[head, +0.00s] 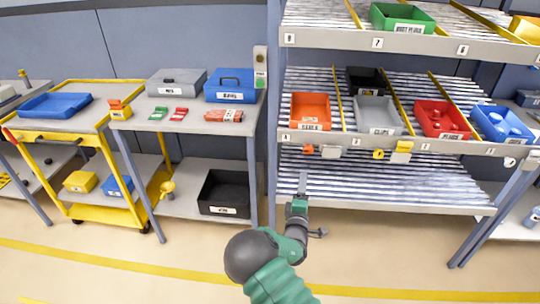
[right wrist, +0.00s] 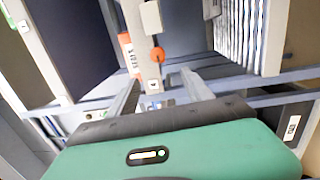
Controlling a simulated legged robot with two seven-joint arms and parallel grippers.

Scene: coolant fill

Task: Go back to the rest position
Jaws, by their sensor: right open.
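My right gripper (head: 302,182) shows in the head view at the end of my green and dark grey arm, in front of the lower left part of the flow rack. It also shows in the right wrist view (right wrist: 160,88), its two grey fingers apart with nothing between them. Behind the fingers are rack posts and an orange round tag (right wrist: 158,55). In the head view the gripper overlaps the lower roller shelf (head: 400,190); I cannot tell how far it is from it. My left gripper is not in view.
The rack's middle shelf holds an orange bin (head: 310,112), a grey bin (head: 377,115), a red bin (head: 441,120) and a blue bin (head: 502,124). A grey workbench (head: 185,122) and a yellow cart (head: 110,85) stand left. The floor (head: 130,275) in front is clear.

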